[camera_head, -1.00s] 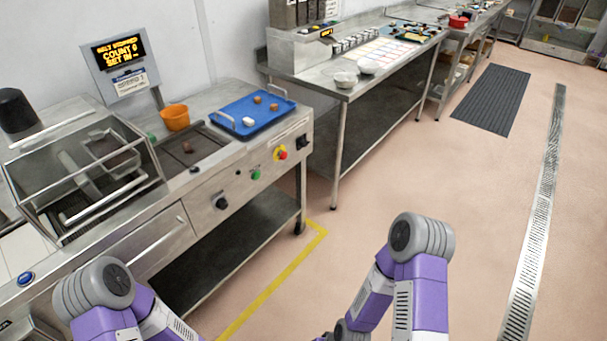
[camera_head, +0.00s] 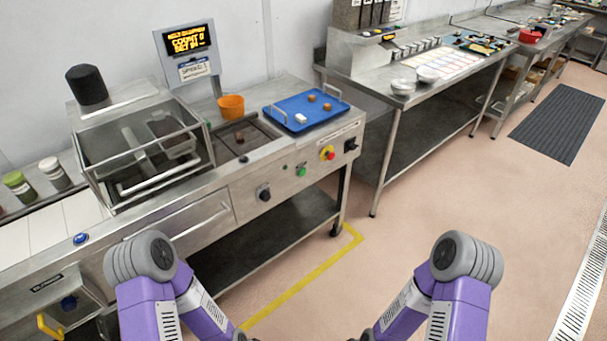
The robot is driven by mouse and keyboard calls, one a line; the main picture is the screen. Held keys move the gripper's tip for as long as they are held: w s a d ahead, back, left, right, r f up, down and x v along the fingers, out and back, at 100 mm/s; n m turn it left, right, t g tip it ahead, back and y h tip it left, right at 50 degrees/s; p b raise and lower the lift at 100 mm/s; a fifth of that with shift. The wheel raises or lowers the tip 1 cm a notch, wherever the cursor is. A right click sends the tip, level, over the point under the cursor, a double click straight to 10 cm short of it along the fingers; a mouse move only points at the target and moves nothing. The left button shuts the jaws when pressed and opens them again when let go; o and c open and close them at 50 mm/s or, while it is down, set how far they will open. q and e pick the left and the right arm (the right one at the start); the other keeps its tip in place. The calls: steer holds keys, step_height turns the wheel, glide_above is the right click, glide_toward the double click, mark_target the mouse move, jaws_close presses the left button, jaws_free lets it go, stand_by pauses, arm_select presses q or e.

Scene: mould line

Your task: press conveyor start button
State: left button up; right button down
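A green button (camera_head: 301,171) sits on the steel front panel of the conveyor machine (camera_head: 225,205), left of a red knob on a yellow plate (camera_head: 327,153). A black knob (camera_head: 264,193) is further left on the same panel. A lit display (camera_head: 188,40) above the machine shows yellow text, partly legible, with the word COUNT. My two purple arms show at the bottom, apart from the panel. Both grippers are out of view below the frame.
A blue tray (camera_head: 331,116) with a few small pieces and an orange bowl (camera_head: 231,106) stand on the machine. A steel table (camera_head: 404,106) with bowls stands to the right. A yellow floor line (camera_head: 302,282) runs before the machine.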

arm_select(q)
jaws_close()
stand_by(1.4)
